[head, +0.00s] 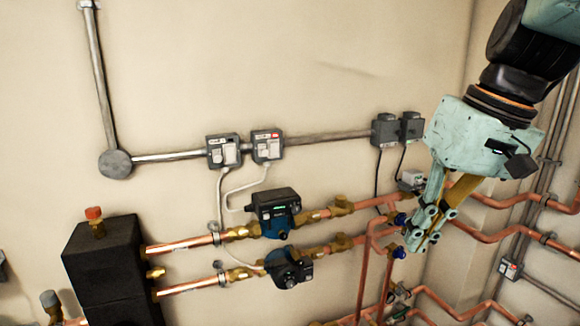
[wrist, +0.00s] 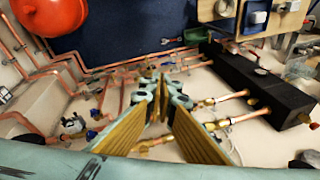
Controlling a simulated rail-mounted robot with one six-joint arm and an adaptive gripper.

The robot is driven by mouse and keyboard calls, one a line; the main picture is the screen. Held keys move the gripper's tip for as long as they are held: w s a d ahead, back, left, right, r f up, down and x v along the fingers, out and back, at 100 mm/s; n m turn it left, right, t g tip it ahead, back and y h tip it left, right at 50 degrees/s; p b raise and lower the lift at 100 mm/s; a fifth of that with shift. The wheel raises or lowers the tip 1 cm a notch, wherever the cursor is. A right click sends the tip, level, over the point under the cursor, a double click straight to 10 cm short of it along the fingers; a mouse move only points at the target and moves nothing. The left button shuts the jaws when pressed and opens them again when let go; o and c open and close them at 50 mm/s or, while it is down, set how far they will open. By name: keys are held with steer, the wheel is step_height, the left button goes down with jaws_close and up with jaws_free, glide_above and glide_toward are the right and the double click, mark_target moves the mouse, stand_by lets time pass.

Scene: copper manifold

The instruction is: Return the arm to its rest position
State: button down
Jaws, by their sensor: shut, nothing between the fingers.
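My gripper (head: 414,242) hangs from the arm at the right of the head view, pointing down and to the left. Its pale green fingers are together with nothing between them. In the wrist view the gripper (wrist: 161,84) shows its two ribbed yellow-brown finger pads meeting at the tips. In the head view the fingertips overlap the right ends of the copper pipes, close to a blue valve handle (head: 399,253). I cannot tell whether they touch it.
Grey switch boxes (head: 224,150) sit on the wall. The wrist view shows a red tank (wrist: 48,14). The upper wall is clear.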

steer(key=s+a+f+t+h, duration=0.1)
steer(key=s+f+h, duration=0.1)
steer(key=s, duration=1.7)
steer(key=shift+s+f+m+t+h, duration=0.2)
steer(key=shift+f+m+t+h, duration=0.1)
steer(key=shift+f+m+t, duration=0.1)
steer(key=shift+a+r, duration=0.1)
stand_by(0.8)
step_height(320, 180, up, 4)
steer(key=p, duration=0.3)
steer(key=shift+p, duration=0.3)
steer(key=shift+f, duration=0.25)
step_height(320, 180, down, 17)
steer(key=b, duration=1.7)
steer(key=shift+r, duration=0.1)
